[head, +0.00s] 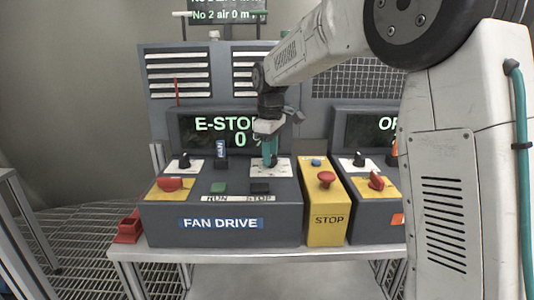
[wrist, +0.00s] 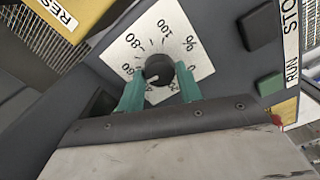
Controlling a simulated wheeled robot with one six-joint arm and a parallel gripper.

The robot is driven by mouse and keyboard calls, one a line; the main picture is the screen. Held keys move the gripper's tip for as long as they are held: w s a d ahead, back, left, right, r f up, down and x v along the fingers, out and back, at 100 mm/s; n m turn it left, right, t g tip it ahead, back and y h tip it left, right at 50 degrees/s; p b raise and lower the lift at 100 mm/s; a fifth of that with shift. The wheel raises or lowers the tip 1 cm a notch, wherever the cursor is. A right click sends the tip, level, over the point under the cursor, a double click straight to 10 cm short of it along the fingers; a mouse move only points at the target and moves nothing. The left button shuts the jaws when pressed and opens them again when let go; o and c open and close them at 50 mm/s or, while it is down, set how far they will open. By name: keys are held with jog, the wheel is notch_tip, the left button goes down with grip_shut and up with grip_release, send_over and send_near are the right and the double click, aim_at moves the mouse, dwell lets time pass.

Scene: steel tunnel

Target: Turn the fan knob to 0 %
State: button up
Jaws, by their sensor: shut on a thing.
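The fan knob (wrist: 159,69) is a round black knob on a white dial plate (wrist: 178,38) marked with numbers and a % sign. My gripper (wrist: 159,80) has its two teal fingers on either side of the knob and is shut on it. A light mark on the knob points toward the lower left of the wrist view, but the number there is hard to read. In the head view my gripper (head: 270,158) reaches down onto the dial of the FAN DRIVE box (head: 160,222) and hides the knob. The display (head: 215,130) reads "E-STO…" and "0 %", partly covered by my arm.
The box carries a red switch (head: 170,184), a green RUN button (head: 219,188) and a black STOP button (head: 260,188). A yellow STOP box (head: 328,222) with a red button stands close on the right. Another grey drive box (head: 372,222) is beyond it.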

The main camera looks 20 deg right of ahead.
jog(key=shift+w+d+n, duration=0.1)
jog(key=shift+n, duration=0.7)
jog(key=o, duration=1)
jog(key=shift+d, duration=0.2)
jog(key=shift+a, duration=0.2)
notch_tip(320, 180, up, 8)
jog(key=shift+f, duration=0.1)
